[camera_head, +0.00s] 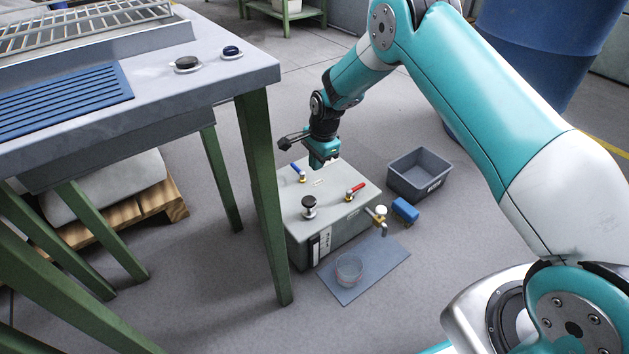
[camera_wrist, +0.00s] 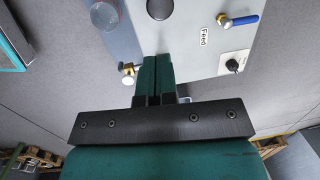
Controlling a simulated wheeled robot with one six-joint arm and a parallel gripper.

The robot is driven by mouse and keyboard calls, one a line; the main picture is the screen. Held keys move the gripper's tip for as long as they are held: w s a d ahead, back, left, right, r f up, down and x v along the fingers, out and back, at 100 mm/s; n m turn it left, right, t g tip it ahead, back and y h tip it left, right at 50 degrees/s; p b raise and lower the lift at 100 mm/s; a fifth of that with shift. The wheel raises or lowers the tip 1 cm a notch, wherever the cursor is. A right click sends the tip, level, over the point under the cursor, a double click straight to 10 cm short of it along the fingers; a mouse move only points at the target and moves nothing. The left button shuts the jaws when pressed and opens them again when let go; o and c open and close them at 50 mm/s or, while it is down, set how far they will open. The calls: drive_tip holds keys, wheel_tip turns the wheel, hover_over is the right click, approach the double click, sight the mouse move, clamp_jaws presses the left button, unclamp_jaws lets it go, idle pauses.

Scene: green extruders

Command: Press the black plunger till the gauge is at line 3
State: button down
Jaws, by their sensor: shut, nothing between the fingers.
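The grey machine box (camera_head: 345,225) stands on the floor. The black plunger (camera_head: 309,204) rises upright from its top near the left front; its round black head also shows at the top edge of the wrist view (camera_wrist: 159,8). The gauge (camera_head: 320,245) is a narrow strip with a white scale on the box's front; its lines and reading are too small to tell. My gripper (camera_head: 324,163) hangs above the back part of the box, apart from the plunger. In the wrist view its green fingers (camera_wrist: 156,58) are shut together with nothing between them.
A white-knobbed brass tap (camera_head: 380,213) projects beside a blue block (camera_head: 405,210). A clear dish (camera_head: 349,269) sits on a grey mat (camera_head: 375,280). A green-legged table (camera_head: 262,170) stands close left.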

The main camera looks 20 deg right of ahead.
sight(312, 200)
drive_tip(key=f+b, duration=0.2)
drive_tip(key=f, duration=0.2)
drive_tip(key=a+f+b, duration=0.1)
drive_tip(key=f, duration=0.4)
drive_tip(key=f+b, duration=0.2)
drive_tip(key=f, duration=0.2)
drive_tip(key=shift+w+a+f+b, duration=0.15)
drive_tip(key=shift+w+a+b, duration=0.1)
drive_tip(key=shift+w+b, duration=0.1)
wheel_tip(312, 200, down, 4)
drive_tip(key=shift+f+b, duration=0.15)
drive_tip(key=shift+b, duration=1)
wheel_tip(312, 200, up, 14)
drive_tip(key=d+p, duration=0.1)
drive_tip(key=p, duration=0.7)
drive_tip(key=shift+s+d+r, duration=0.2)
drive_tip(key=shift+s+d, duration=0.15)
